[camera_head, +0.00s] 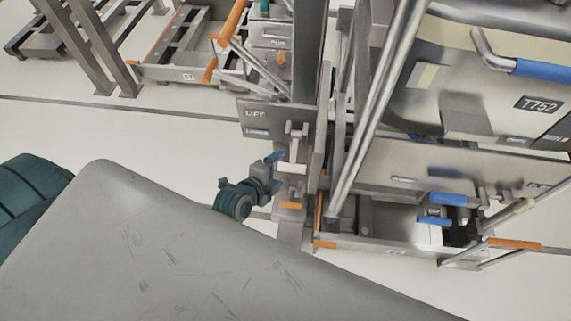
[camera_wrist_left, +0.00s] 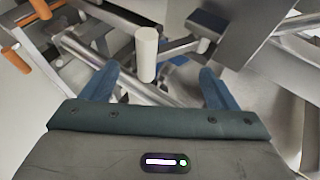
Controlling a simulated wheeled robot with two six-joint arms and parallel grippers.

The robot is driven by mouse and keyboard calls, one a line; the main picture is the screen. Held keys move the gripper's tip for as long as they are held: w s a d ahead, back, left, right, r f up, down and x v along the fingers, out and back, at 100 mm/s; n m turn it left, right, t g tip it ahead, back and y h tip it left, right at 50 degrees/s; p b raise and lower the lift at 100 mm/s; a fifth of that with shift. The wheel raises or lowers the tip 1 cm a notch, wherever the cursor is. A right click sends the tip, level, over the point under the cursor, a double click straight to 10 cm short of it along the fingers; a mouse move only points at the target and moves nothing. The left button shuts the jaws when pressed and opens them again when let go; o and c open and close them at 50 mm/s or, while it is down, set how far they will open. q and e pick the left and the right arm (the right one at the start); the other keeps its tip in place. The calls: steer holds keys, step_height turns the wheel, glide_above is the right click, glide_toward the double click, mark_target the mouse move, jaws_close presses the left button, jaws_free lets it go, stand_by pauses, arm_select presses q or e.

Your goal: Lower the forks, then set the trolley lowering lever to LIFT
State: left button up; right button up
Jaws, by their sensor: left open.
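The trolley's lever has a white cylindrical knob (camera_head: 291,168), standing beside the mast below a grey plate marked LIFT (camera_head: 285,117). My left gripper (camera_head: 277,171) is open at the knob, with its blue fingertips pointing toward it. In the left wrist view the white knob (camera_wrist_left: 146,55) appears between the spread fingers of my left gripper (camera_wrist_left: 160,85), slightly left of centre. I cannot tell whether either finger touches it. The forks cannot be clearly made out in the frames. My right gripper is not in view.
A steel bin labelled T752 (camera_head: 470,95) with a blue-sleeved handle (camera_head: 540,68) stands on the right, close to the mast and its slanting bars. A low frame with orange edges (camera_head: 180,74) stands at the back left.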

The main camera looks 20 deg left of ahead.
arm_select(q)
steer(key=v, duration=0.3)
steer(key=shift+s+r, duration=0.2)
steer(key=shift+s, duration=0.05)
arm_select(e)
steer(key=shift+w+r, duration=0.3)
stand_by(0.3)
